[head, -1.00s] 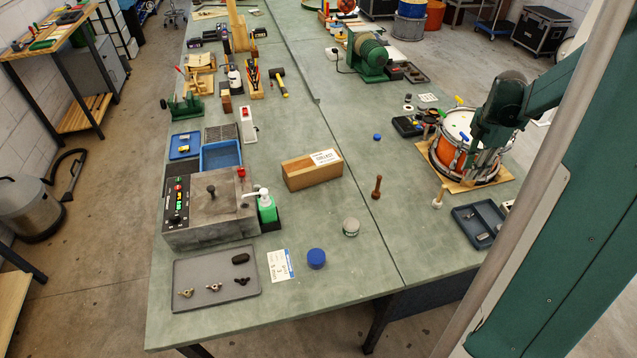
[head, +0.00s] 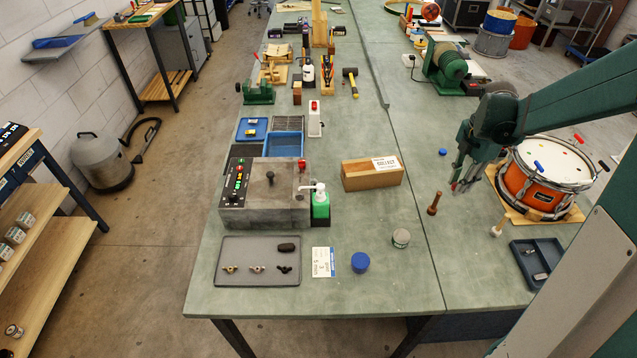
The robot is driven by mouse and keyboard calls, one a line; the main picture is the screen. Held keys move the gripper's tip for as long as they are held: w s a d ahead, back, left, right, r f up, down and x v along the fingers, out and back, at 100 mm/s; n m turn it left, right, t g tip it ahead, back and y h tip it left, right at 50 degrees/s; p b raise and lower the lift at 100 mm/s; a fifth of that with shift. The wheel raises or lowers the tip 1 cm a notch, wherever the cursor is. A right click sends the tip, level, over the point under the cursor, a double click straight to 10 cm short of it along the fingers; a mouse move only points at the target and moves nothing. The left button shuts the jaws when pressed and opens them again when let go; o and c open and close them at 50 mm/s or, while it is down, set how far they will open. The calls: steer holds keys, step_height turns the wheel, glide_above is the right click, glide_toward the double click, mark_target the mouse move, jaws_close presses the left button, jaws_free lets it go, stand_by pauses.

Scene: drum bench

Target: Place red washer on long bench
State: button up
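I cannot make out a red washer in the head view; it may be too small to see or hidden by my arm. The long bench (head: 345,225) is the large grey-green bench running away from me. My gripper (head: 465,187) points down over the right part of the bench, just left of the orange drum (head: 530,185). Its fingertips are small and dark, so I cannot tell whether they are apart or hold anything.
A wooden turned handle (head: 434,204) stands just below my gripper in view. A wooden box (head: 372,181), a grey tin (head: 401,238), a blue lid (head: 360,262) and a grey tray (head: 228,272) lie on the bench. Its front middle has clear surface.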

steer(key=a+n, duration=0.3)
steer(key=a, duration=1.2)
steer(key=n, duration=0.2)
glide_above(366, 223)
steer(key=shift+s+f, duration=0.1)
steer(key=shift+f, duration=2.55)
steer(key=shift+f, duration=0.1)
steer(key=shift+f+b, duration=0.55)
steer(key=shift+f, duration=2.3)
steer(key=shift+f+b, duration=0.3)
steer(key=shift+f, duration=1.8)
steer(key=shift+f, duration=0.1)
